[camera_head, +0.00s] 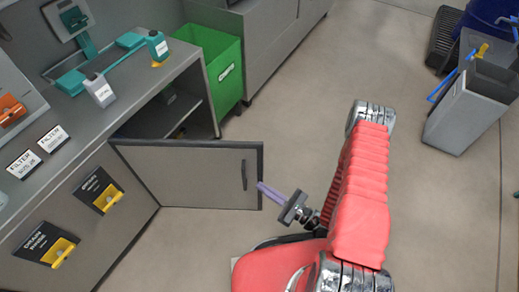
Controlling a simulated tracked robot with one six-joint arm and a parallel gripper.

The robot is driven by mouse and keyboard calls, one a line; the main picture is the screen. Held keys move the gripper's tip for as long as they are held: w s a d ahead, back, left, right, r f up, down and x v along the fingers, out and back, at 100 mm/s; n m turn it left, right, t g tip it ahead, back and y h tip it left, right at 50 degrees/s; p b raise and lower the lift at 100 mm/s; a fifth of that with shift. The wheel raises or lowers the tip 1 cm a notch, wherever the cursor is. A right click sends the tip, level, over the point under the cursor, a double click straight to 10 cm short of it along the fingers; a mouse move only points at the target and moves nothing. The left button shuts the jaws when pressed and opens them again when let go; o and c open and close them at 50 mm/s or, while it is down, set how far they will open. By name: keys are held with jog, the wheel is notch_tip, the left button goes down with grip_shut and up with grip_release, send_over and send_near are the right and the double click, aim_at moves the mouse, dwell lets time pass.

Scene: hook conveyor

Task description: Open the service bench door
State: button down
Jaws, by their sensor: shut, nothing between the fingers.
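The service bench (105,128) is grey and stands at the left. Its door (190,177) is a light panel with a dark edge, and it stands swung out from the bench front, with the shelf inside showing. A dark vertical handle (244,175) sits near the door's free edge. My gripper (260,187) has purple fingers and is shut and empty. Its fingertips are at the door's free edge, just right of the handle; I cannot tell whether they touch the door.
A green bin (216,65) stands past the bench opening. A grey bin (466,106) with blue and yellow tools stands at the upper right. Yellow-handled panels (101,193) are on the bench front. The floor (285,125) beyond the door is clear.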

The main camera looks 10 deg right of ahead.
jog(key=s+a+r+n+g, duration=0.2)
jog(key=r+n+g, duration=0.35)
jog(key=r, duration=0.25)
jog(key=s+a+r+n+g, duration=0.2)
jog(key=r+n+g, duration=0.35)
jog(key=r, duration=0.25)
jog(key=s+a+r+n+g, duration=0.2)
jog(key=r+n+g, duration=0.3)
jog(key=r+n, duration=0.3)
jog(key=s+d+r+n+t+h, duration=0.2)
jog(key=d+r+h, duration=0.4)
jog(key=r, duration=0.3)
jog(key=s+d+r+n+t+h, duration=0.3)
jog(key=d+r+n+t+h, duration=0.2)
jog(key=r, duration=0.5)
jog(key=shift+s+d+t+h, duration=0.15)
jog(key=shift+d+t+h, duration=0.65)
jog(key=shift+h, duration=0.4)
jog(key=shift+a, duration=0.1)
